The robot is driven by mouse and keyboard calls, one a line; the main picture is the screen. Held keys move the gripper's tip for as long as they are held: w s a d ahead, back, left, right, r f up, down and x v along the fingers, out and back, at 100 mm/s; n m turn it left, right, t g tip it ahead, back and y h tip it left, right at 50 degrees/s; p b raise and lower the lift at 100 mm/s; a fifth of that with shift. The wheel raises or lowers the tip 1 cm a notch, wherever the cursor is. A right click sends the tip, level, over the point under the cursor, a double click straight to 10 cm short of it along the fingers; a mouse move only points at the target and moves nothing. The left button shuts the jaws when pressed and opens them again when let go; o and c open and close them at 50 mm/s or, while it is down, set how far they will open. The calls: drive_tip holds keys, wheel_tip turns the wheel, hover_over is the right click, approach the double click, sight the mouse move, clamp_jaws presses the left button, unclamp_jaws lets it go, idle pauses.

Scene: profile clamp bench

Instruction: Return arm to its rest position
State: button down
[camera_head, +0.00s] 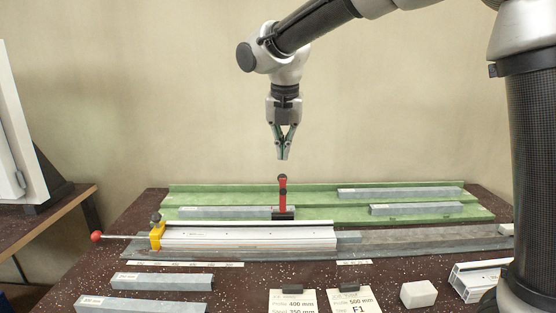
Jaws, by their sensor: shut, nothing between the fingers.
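My gripper (282,156) hangs pointing down above the bench, its fingertips together and empty. It is apart from everything below it. Under it stands a red upright handle (283,192) on a dark base, its top a short way below the fingertips. A long light profile (250,238) lies along the bench in front of the handle. A yellow clamp block (157,235) with a red-knobbed rod (97,237) sits at the profile's left end. My arm reaches in from the upper right.
A green tray (182,188) with several grey bars lies at the back. Grey bars (162,281), two label cards (294,303), a white block (418,294) and a hollow profile piece (470,280) lie in front. A side table (50,215) stands left. The air around my gripper is clear.

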drive_tip(key=s+d+f+m, duration=0.1)
drive_tip(key=s+d+m, duration=1.2)
drive_tip(key=d+m, duration=0.3)
drive_tip(key=s+d+f+m+t, duration=0.1)
drive_tip(key=s+d+f+m, duration=0.1)
drive_tip(key=s+d+m, duration=1.1)
drive_tip(key=d+m, duration=0.4)
drive_tip(key=m, duration=0.1)
drive_tip(key=shift+s+f, duration=0.15)
drive_tip(key=shift+s, duration=0.15)
